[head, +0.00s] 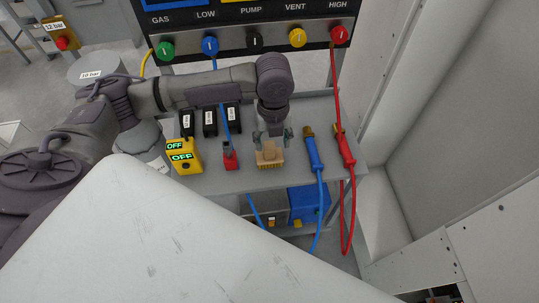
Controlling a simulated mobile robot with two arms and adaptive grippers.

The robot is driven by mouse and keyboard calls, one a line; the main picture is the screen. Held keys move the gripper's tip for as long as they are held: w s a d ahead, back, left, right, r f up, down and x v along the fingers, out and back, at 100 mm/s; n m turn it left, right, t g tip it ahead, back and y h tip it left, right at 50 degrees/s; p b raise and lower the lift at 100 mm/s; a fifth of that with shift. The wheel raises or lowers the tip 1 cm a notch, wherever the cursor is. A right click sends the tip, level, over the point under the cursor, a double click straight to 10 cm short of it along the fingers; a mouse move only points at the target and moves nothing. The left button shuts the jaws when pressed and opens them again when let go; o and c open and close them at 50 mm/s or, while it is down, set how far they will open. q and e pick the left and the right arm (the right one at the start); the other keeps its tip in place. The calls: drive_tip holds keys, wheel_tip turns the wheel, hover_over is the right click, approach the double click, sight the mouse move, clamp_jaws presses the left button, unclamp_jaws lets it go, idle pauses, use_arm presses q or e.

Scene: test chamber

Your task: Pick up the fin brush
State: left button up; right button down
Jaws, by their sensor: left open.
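The fin brush appears to be the small tan block with a comb-like front edge (269,155) on the grey shelf (210,182). My left arm comes in from the left and bends down over the shelf. My left gripper (272,136) points down at the brush, with its fingers apart at either side of the brush's back part. The gripper partly hides the brush, and I cannot tell whether the fingers touch it. My right gripper is not in view.
Left of the brush are a red connector (230,159) and a yellow box marked OFF (185,157). Right of it stand a blue-handled tool (314,154) and a red-handled tool (344,150) with hoses. Several black blocks lie behind, below a panel of coloured knobs (254,42).

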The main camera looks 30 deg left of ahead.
sight(269, 146)
use_arm(q)
drive_tip(key=f, duration=0.2)
drive_tip(key=a+f, duration=0.1)
drive_tip(key=f, duration=0.1)
drive_tip(key=shift+f, duration=0.4)
clamp_jaws()
